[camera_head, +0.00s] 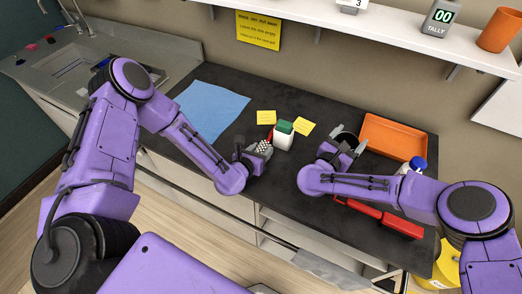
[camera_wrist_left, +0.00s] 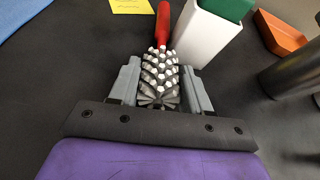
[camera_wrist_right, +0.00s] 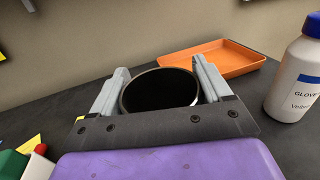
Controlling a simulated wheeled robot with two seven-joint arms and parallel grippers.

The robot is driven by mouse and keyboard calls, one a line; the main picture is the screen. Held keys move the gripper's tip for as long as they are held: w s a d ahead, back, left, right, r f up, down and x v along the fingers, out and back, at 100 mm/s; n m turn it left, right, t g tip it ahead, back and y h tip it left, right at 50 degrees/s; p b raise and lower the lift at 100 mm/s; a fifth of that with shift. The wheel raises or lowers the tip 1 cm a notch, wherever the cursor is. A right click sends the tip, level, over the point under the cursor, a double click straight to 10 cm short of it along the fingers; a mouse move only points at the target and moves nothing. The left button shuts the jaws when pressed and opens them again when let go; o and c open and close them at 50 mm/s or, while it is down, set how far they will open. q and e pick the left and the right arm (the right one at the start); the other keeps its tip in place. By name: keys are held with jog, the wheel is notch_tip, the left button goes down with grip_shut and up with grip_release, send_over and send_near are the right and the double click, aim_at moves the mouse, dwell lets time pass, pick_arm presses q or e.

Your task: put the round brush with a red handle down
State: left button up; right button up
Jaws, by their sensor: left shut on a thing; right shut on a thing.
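The round brush has a bristled grey-white head (camera_head: 265,148) and a red handle (camera_wrist_left: 163,24). My left gripper (camera_head: 256,151) is shut on its head, seen between both fingers in the left wrist view (camera_wrist_left: 160,88). The handle points away from the gripper, beside a white container with a green lid (camera_head: 284,137). I cannot tell whether the brush touches the counter (camera_head: 300,190). My right gripper (camera_head: 343,150) is shut on a dark round cup (camera_wrist_right: 160,90), whose open mouth shows in the right wrist view.
An orange tray (camera_head: 394,153) lies behind the right gripper, near a white bottle with a blue cap (camera_head: 417,165). A red item (camera_head: 402,226) lies at the front right. A blue cloth (camera_head: 212,107) covers the left counter. Yellow notes (camera_head: 266,117) lie behind the container.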

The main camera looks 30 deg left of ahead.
pick_arm(q)
jog(key=shift+f, duration=0.25)
jog(key=o, duration=1.1)
jog(key=shift+o, duration=0.2)
jog(key=v, duration=1.1)
jog(key=shift+s+d, duration=0.15)
jog(key=shift+s, duration=0.25)
jog(key=shift+f+v, duration=0.2)
jog(key=shift+v, duration=0.75)
jog(key=x, duration=1.1)
jog(key=shift+w+f, duration=0.2)
jog(key=shift+w, duration=0.1)
jog(key=c, duration=1.2)
